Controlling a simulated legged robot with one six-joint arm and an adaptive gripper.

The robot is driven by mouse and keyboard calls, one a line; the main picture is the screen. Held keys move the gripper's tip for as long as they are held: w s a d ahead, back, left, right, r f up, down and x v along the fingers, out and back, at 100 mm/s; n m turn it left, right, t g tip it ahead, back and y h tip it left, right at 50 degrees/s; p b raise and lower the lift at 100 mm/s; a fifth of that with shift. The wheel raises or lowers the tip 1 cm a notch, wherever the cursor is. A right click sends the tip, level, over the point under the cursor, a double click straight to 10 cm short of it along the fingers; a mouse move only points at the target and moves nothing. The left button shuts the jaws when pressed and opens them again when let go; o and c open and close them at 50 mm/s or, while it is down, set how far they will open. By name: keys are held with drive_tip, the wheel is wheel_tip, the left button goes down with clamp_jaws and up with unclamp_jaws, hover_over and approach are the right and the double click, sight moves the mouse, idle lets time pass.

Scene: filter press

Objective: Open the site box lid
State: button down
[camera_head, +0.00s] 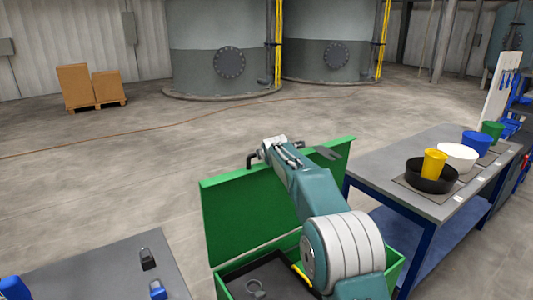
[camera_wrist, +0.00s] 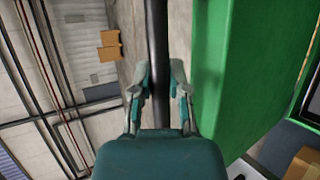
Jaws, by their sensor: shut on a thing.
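The green site box (camera_head: 394,272) stands open between two tables. Its green lid (camera_head: 228,213) is raised, standing steeply up at the back of the box, and fills the right of the wrist view (camera_wrist: 225,75). A dark bar handle (camera_head: 252,160) shows at the lid's top edge. My gripper (camera_wrist: 159,85) is shut on this handle, with the dark bar (camera_wrist: 156,35) running between its fingers. In the head view my arm crosses over the box and hides part of the lid and the interior. The fingertips are hard to make out there.
A grey table (camera_head: 90,275) is at the lower left, with a dark padlock-like item (camera_head: 147,259) on it. A blue-legged table (camera_head: 395,165) at right holds a black pan (camera_head: 432,184) and several tubs. Inside the box lies a grey shackle-like item (camera_head: 256,291). Floor behind the lid is clear.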

drive_tip(key=shift+r, duration=0.15)
drive_tip(key=c, duration=0.6)
unclamp_jaws()
drive_tip(key=shift+a, duration=0.25)
drive_tip(key=shift+s+d, duration=0.1)
drive_tip(key=shift+d, duration=0.1)
drive_tip(key=shift+s, duration=0.15)
drive_tip(key=v, duration=1.1)
drive_tip(key=shift+s, duration=0.2)
drive_tip(key=shift+a, duration=0.1)
